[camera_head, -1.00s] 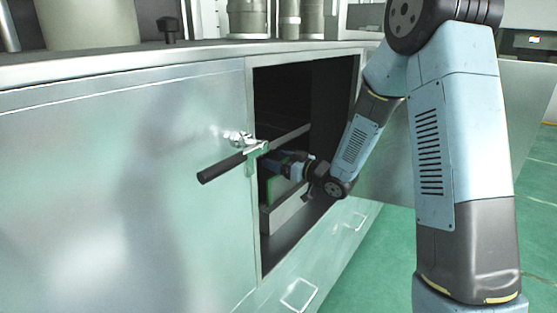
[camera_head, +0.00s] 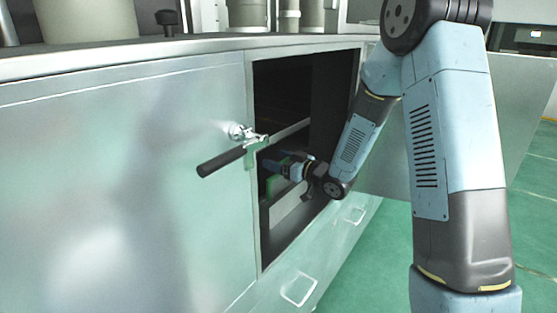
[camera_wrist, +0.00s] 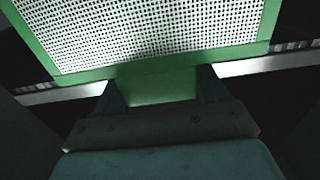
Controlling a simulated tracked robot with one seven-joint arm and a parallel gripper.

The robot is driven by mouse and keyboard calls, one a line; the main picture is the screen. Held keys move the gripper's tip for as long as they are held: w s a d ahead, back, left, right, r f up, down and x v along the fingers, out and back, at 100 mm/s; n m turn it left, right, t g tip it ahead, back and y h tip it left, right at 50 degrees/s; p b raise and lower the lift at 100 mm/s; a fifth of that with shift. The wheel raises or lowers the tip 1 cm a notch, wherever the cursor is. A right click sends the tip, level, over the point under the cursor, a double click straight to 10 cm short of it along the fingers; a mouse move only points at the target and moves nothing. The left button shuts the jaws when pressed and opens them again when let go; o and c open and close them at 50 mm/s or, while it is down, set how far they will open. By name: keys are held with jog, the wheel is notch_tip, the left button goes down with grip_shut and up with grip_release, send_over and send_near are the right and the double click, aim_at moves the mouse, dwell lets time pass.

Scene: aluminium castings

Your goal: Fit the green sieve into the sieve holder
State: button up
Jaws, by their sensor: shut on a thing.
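The green sieve (camera_wrist: 150,38) fills the upper part of the wrist view, a green frame around a white perforated mesh. My gripper (camera_wrist: 160,88) is shut on the green tab at the sieve's near edge. In the head view my gripper (camera_head: 284,166) is inside the dark cabinet opening, and only a small green part of the sieve (camera_head: 273,184) shows there. Pale rails of the sieve holder (camera_wrist: 262,65) run to both sides of the sieve's near edge. Whether the sieve rests in the holder or is above it, I cannot tell.
The cabinet opening (camera_head: 264,232) has a metal frame close around my arm. A latch with a black handle (camera_head: 222,162) sticks out at its left edge. An open door (camera_head: 385,150) is on the right. Green floor (camera_head: 375,270) is free at lower right.

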jog(key=shift+f, duration=0.95)
jog(key=o, duration=1.8)
jog(key=v, duration=1.3)
jog(key=shift+s+d+f, duration=0.1)
jog(key=shift+s+d, duration=0.15)
jog(key=shift+d, duration=0.1)
jog(key=shift+w, duration=0.1)
